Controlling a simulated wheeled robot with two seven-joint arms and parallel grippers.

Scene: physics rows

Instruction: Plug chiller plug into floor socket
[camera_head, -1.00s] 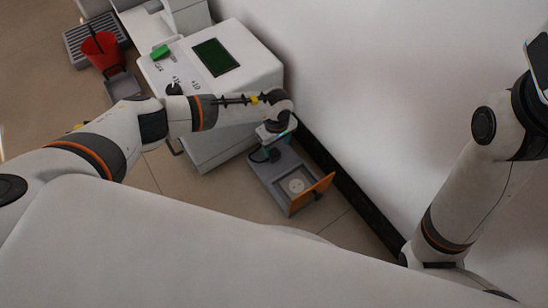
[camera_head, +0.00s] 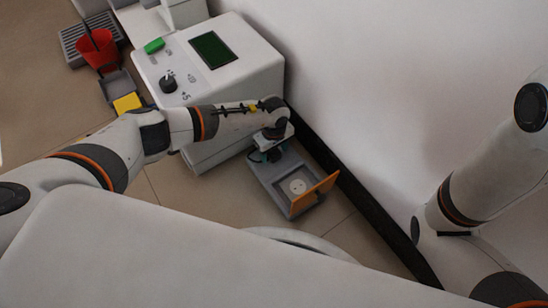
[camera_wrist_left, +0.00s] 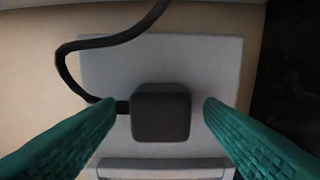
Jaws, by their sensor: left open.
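The chiller plug (camera_wrist_left: 160,112) is a dark block with rounded edges on a light grey surface, its black cable (camera_wrist_left: 66,60) leaving to the left and curling up. My left gripper (camera_wrist_left: 160,103) is open, with one green finger on each side of the plug and a gap on both sides. In the head view my left gripper (camera_head: 265,153) is low over the far end of the grey floor box and hides the plug. The floor socket (camera_head: 297,186) is a round white face in the near part of that box. My right gripper is out of view.
An orange flap (camera_head: 315,195) stands up beside the socket. The white chiller (camera_head: 240,55) with a green screen stands left of the box, and the wall with a black skirting (camera_head: 345,187) is on the right. A red bucket (camera_head: 97,50) stands far left.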

